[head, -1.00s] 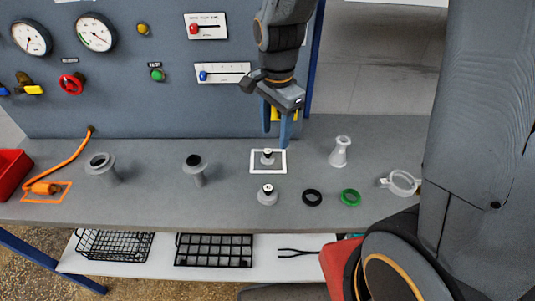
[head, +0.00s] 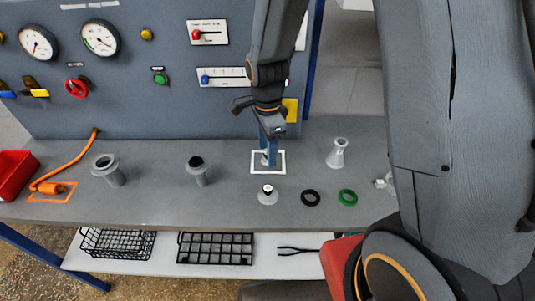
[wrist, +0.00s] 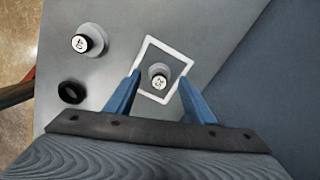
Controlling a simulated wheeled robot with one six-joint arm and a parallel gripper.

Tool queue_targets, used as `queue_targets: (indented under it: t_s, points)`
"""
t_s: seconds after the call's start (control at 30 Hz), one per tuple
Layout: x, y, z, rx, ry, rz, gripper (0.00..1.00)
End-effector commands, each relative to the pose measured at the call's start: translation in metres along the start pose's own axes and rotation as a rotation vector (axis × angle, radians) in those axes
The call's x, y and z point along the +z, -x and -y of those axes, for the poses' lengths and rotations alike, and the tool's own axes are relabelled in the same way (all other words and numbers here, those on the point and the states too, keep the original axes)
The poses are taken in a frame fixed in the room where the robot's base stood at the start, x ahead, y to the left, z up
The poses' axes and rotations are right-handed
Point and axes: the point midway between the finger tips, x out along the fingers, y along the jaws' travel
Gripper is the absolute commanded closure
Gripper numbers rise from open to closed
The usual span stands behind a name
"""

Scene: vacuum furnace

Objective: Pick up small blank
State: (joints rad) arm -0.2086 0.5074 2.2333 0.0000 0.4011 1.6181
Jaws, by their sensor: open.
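The small blank is a light grey disc with a knobbed, labelled top, and it stands upright inside a white square outline (head: 252,168). In the wrist view the small blank (wrist: 158,82) shows between the two blue fingers of my gripper (wrist: 160,79). The fingers are open and spread to either side of it, with no visible contact. In the head view my gripper (head: 269,161) points down over the square and mostly hides the blank. A similar, larger-looking blank (head: 267,196) stands outside the square, nearer the front edge; it also shows in the wrist view (wrist: 89,41).
A black ring (head: 310,198), a green ring (head: 348,197) and a pale cone-shaped fitting (head: 337,155) stand to the right. Two flanged grey fittings (head: 108,170) (head: 197,170) stand to the left. The gauge panel (head: 130,100) rises behind the bench.

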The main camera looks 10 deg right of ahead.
Motion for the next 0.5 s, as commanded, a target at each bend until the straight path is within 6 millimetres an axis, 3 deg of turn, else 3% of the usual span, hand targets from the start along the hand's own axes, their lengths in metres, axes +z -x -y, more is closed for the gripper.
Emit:
queue_targets:
  t_s: [0.17,0.43,0.5]
  points:
    - [0.0,-0.013,-0.001,0.001,0.0,0.0,0.52]
    - [0.0,-0.015,0.0,0.0,0.0,0.0,0.52]
    - [0.0,-0.015,0.0,0.0,0.0,0.0,0.62]
